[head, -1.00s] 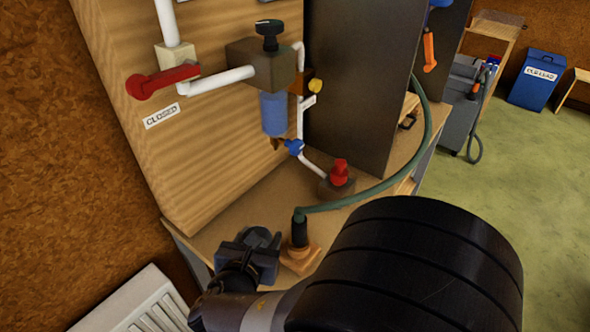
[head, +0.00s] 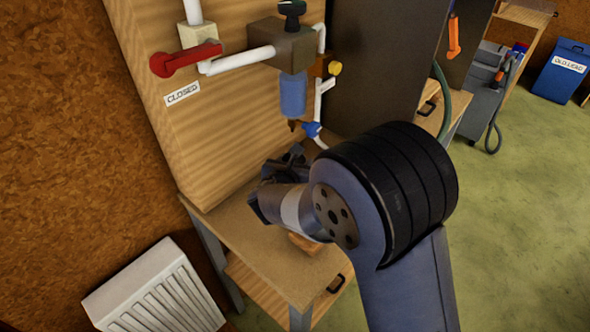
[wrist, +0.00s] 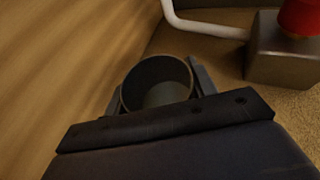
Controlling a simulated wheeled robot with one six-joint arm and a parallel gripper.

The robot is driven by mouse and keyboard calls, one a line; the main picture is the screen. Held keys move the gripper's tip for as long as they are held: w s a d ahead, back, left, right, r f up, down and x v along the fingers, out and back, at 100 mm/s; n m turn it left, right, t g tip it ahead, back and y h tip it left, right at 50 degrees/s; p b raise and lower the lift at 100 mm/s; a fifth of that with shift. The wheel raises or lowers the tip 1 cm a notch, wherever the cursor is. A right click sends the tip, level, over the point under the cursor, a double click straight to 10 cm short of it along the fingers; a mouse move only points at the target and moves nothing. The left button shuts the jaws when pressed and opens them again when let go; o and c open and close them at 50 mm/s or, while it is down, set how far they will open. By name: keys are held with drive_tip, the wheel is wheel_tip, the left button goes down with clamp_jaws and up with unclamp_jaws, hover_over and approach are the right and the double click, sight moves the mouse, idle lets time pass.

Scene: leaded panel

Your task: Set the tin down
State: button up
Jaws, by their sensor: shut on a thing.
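The tin (wrist: 157,92) is a dark round can with an open top and a pale inside, in the middle of the wrist view. My gripper (wrist: 158,80) is shut on it, with one finger on each side. In the head view my gripper (head: 284,172) is over the far part of the bench, close to the wooden back panel (head: 225,130). The tin cannot be clearly made out there. The bench top (head: 255,240) is below. I cannot tell whether the tin's bottom touches it.
A red-topped valve block (wrist: 280,50) with a white pipe (wrist: 205,30) stands right of the tin. A blue filter bowl (head: 293,95) and red lever (head: 185,58) are on the panel above. A dark upright board (head: 375,70) stands to the right. The front-left bench top is clear.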

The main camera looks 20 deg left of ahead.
drive_tip(key=shift+f+b, duration=0.4)
drive_tip(key=shift+f, duration=0.85)
drive_tip(key=shift+f, duration=0.15)
drive_tip(key=o, duration=1)
drive_tip(key=shift+c, duration=0.2)
drive_tip(key=shift+s+r, duration=0.25)
drive_tip(key=v, duration=1.1)
drive_tip(key=shift+s+d+r+b, duration=0.1)
drive_tip(key=shift+s+r+b, duration=0.15)
drive_tip(key=shift+b, duration=0.1)
drive_tip(key=shift+f, duration=0.1)
